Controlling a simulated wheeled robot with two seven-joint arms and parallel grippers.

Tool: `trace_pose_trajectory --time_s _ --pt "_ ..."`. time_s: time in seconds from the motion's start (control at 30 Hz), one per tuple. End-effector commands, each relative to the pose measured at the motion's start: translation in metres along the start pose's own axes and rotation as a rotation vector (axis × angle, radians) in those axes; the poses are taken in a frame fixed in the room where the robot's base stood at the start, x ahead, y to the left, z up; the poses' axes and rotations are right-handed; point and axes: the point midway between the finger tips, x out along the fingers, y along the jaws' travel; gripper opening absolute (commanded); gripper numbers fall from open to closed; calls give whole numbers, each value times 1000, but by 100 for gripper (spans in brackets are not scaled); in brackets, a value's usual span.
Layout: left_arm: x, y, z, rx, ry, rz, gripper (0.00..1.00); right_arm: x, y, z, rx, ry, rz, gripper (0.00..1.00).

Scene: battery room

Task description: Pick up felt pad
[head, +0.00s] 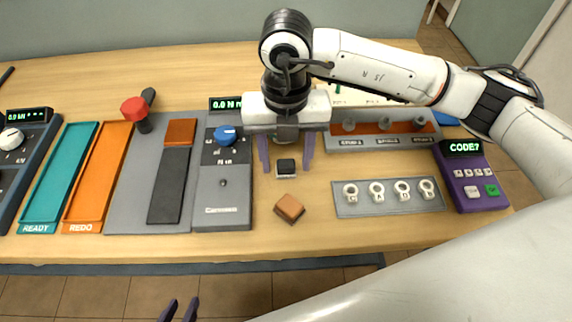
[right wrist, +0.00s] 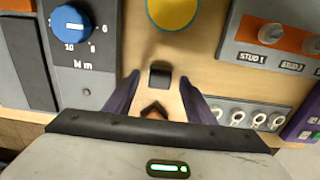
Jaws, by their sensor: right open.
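Two small blocks lie on the wooden bench; I cannot tell for certain which is the felt pad. One is a black-topped block with a pale lower edge (head: 286,167), also in the right wrist view (right wrist: 160,75). The other is a brown square block (head: 289,208), nearer the bench's front edge, mostly hidden by my gripper in the right wrist view. My right gripper (head: 286,168) is open and points down, its purple fingers either side of the black block in the head view. My left gripper (head: 180,308) shows only two dark fingertips, apart, beyond the front edge.
A grey torque unit with a blue knob (head: 225,135) stands left of the blocks. A grey plate with several white rings (head: 390,197), a stud rack (head: 382,142) and a purple code keypad (head: 471,178) are to the right. Orange (head: 97,178) and teal (head: 58,177) trays lie left.

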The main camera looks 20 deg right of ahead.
Motion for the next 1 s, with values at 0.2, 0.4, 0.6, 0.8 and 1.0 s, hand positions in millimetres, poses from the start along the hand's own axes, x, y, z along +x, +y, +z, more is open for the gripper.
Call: trace_pose_trajectory --time_s 0.2,0.4,0.6,0.8,1.0 --pt "0 0 -2 1 4 0 31 0 0 0 0 0 0 18" --pt "1 0 -4 2 8 0 31 -1 0 0 0 0 0 6" --pt "2 -1 -4 2 9 0 31 -8 1 0 0 -1 2 6" --pt "4 -1 -1 2 9 -1 31 -44 1 1 -1 -4 4 6" --pt "6 -1 1 2 9 -1 31 -82 1 1 -1 -3 2 6"
